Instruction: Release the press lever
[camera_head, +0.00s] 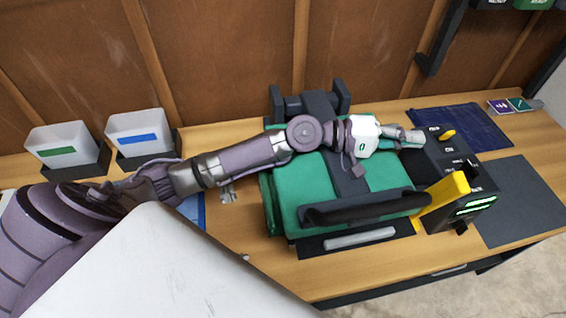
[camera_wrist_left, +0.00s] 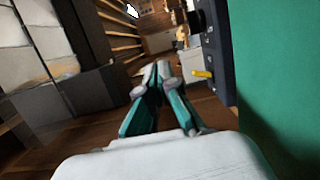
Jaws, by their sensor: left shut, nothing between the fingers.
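The green press (camera_head: 285,200) stands on the wooden bench, with a long black handle bar (camera_head: 365,209) across its front that looks like its lever. The bar lies low, close over the front of the green body. My left gripper (camera_head: 416,136) is shut and empty above the back right of the press, near the dark control box (camera_head: 432,163). It is apart from the black bar. In the left wrist view the closed fingers (camera_wrist_left: 158,75) point past the green side (camera_wrist_left: 285,85) and a dark panel with a yellow knob (camera_wrist_left: 203,73). My right gripper is not in view.
A yellow part (camera_head: 443,197) and a switch box with green lit displays (camera_head: 476,206) stand at the press's right. Two white bins (camera_head: 140,132) stand at the back left. Dark mats (camera_head: 525,200) lie at the right. My arm spans the press.

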